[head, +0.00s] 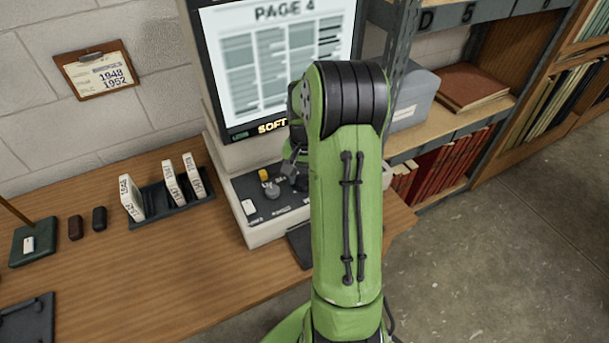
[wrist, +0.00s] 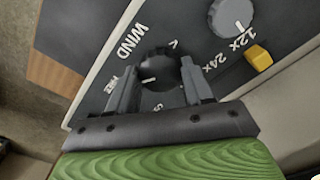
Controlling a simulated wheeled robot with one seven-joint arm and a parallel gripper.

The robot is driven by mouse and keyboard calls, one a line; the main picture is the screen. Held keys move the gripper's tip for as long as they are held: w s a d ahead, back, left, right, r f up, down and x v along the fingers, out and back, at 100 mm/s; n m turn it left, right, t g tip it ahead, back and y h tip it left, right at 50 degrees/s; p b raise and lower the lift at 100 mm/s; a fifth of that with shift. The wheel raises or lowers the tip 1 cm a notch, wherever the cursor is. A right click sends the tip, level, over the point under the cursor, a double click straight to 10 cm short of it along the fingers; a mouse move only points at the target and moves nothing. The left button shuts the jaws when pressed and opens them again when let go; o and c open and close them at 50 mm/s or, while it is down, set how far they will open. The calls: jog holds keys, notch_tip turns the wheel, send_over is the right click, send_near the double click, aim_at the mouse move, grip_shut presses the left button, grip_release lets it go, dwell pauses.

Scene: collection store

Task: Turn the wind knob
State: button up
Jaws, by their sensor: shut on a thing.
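The wind knob (wrist: 158,66) is a dark round knob with a white pointer line, beside the word WIND on the reader's dark control panel (wrist: 95,82). My gripper (wrist: 160,75) has one finger on each side of it and is shut on it. In the head view my gripper (head: 289,170) is at the right part of the panel, and my green arm and gripper hide the wind knob. The reader's screen (head: 275,60) shows PAGE 4 with a blurred page and the yellow word SOFT.
A grey knob (wrist: 229,16) marked 12x and 24x and a yellow button (wrist: 259,57) sit close to my gripper. Several labelled boxes (head: 170,181) stand in a dark rack on the desk (head: 170,270). Shelving (head: 440,135) stands right of the reader.

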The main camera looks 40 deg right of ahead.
jog(key=n+p, duration=0.1)
jog(key=n, duration=0.4)
jog(key=shift+r+n, duration=0.1)
jog(key=shift+n, duration=0.2)
jog(key=n+p, duration=0.1)
jog(key=n, duration=1.1)
jog(key=shift+d+n, duration=0.1)
jog(key=shift+n, duration=0.2)
jog(key=n, duration=0.5)
jog(key=shift+n, duration=0.4)
jog(key=o, duration=1)
jog(key=shift+o, duration=0.2)
